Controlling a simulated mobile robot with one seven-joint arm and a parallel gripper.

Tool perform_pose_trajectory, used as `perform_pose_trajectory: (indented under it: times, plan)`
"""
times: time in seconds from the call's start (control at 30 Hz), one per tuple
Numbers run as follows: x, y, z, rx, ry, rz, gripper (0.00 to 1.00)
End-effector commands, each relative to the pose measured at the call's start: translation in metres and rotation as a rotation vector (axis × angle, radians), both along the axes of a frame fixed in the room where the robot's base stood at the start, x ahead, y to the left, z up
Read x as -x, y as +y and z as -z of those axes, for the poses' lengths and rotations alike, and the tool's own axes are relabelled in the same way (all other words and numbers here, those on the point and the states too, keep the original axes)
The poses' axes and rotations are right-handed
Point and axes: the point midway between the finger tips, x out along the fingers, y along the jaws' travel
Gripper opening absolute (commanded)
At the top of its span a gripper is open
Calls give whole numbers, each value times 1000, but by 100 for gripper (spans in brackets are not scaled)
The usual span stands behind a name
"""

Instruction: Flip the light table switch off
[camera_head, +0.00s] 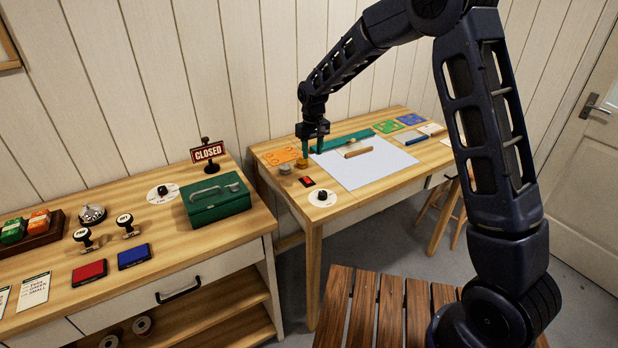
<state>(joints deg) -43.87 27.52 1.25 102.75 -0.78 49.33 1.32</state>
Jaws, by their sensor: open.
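The light table (370,172) is a pale white panel set on the right-hand wooden table. A small red switch (306,181) on a dark base sits on the wood left of the panel. Which way the switch is set is too small to tell. A black knob on a white round plate (322,197) lies just in front of the switch. My gripper (313,150) hangs fingers down over the left back part of this table, behind the switch and apart from it. Its teal fingers are apart with nothing visible between them.
A small orange object (302,163) and a grey round one (285,168) are close to the gripper. A wooden bar (358,153) lies on the panel's far part. A green box (215,198) and a closed sign (208,152) stand on the left table.

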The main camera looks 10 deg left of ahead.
Motion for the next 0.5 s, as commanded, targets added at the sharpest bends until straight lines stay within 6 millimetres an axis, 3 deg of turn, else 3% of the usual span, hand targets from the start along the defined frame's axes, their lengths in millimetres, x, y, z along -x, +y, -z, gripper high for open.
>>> perform_pose_trajectory:
  times: [0.27, 0.5]
  plan:
    - [3, 13, 20, 6, 6, -15, 42]
    - [3, 12, 57, 7, 7, -15, 42]
